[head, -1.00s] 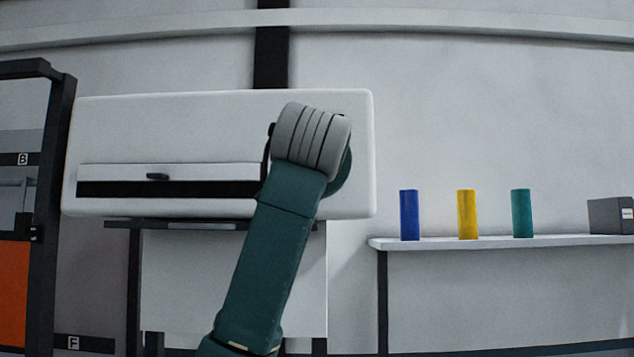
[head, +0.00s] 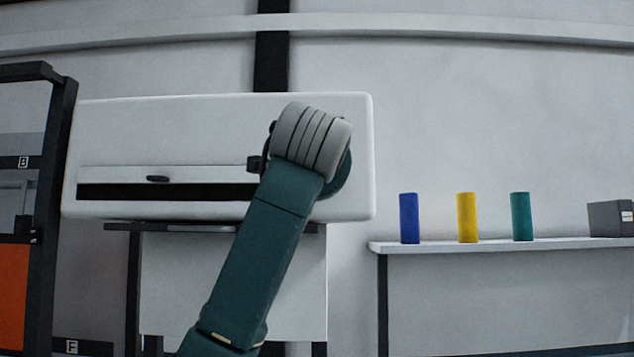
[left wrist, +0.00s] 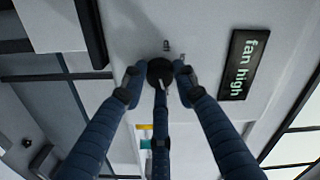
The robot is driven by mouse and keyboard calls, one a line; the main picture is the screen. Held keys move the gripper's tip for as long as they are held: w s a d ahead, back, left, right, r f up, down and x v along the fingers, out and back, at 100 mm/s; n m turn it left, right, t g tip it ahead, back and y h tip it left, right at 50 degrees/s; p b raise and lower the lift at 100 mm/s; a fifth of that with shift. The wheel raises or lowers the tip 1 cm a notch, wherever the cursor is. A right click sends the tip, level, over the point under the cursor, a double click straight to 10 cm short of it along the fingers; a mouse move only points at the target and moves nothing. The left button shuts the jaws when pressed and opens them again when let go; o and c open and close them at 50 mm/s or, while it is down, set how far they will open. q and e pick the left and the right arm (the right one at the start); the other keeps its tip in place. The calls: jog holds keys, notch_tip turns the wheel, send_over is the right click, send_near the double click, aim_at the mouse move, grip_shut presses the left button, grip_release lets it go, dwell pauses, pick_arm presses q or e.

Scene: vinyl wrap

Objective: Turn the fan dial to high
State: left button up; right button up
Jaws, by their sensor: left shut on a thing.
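The white machine (head: 110,120) on the wall side carries the fan dial, which my arm hides in the head view. In the left wrist view the dial (left wrist: 160,69) is a round black knob with a pale pointer mark. A black display (left wrist: 244,64) beside it reads "fan high" in pale green letters. My left gripper (left wrist: 160,76) has its dark fingers closed around the dial. In the head view my grey wrist covers most of that gripper, and one dark finger part shows at its left. My right gripper is in neither view.
A shelf (head: 480,247) at the right bears a blue roll (head: 409,218), a yellow roll (head: 467,218), a green roll (head: 521,216) and a grey box (head: 608,218). A dark-framed rack (head: 56,150) stands at the far left. The wall between machine and shelf is clear.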

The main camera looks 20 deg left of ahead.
pick_arm(q)
jog(key=shift+w+f, duration=0.1)
jog(key=shift+f, duration=0.1)
jog(key=o, duration=1.2)
jog(key=shift+r, duration=0.1)
jog(key=shift+c, duration=0.2)
jog(key=v, duration=1.2)
